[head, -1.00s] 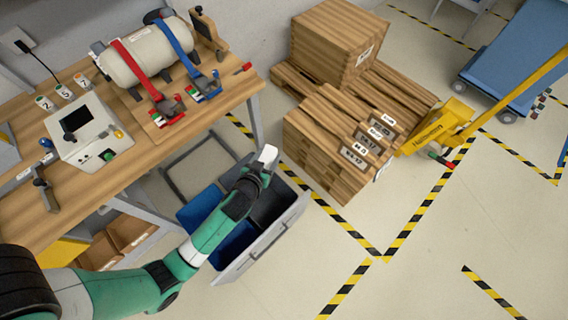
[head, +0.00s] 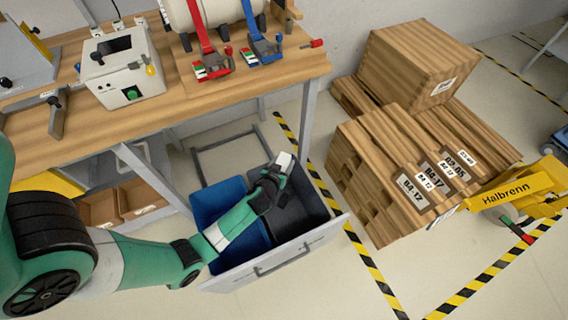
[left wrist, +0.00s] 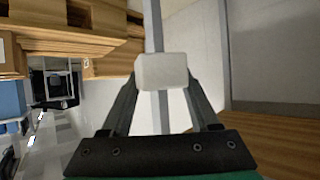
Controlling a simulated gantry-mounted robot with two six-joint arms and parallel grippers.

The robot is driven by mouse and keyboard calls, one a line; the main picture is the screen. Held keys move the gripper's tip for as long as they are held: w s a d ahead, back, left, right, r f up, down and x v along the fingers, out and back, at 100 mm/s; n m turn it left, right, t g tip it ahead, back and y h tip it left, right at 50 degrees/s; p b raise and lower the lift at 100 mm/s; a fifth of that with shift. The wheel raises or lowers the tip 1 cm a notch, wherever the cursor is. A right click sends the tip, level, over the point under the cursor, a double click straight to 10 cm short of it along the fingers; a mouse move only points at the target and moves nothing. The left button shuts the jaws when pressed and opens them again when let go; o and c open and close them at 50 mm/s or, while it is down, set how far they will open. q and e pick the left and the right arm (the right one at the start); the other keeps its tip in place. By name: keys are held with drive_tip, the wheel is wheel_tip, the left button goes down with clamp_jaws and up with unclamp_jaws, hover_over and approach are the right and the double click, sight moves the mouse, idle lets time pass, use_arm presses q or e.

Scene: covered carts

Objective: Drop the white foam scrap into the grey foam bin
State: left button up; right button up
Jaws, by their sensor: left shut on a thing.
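The white foam scrap (left wrist: 162,71) is a small pale block between the fingertips of my left gripper (head: 279,172). It also shows at the gripper's tip in the head view (head: 284,160). My left gripper is shut on it. The gripper is over the far part of the open drawer of bins, near the grey foam bin (head: 312,192), the dark grey compartment on the right. The gripper and wrist hide part of that bin. The height of the scrap above the bin is hard to tell. My right gripper is not in view.
Blue bins (head: 210,200) fill the left side of the drawer, whose light grey front (head: 290,262) faces the near side. A workbench (head: 160,100) stands behind at left. Stacked wooden crates (head: 400,180) stand on the right, beyond a striped floor line.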

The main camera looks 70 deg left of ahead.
use_arm(q)
wheel_tip(320, 180, down, 5)
drive_tip(key=b, duration=0.4)
drive_tip(key=shift+f, duration=0.2)
drive_tip(key=o, duration=1.4)
drive_tip(key=p+v, duration=0.4)
drive_tip(key=v, duration=0.7)
drive_tip(key=shift+s+d+r, duration=0.2)
drive_tip(key=shift+s, duration=0.05)
drive_tip(key=shift+p, duration=0.3)
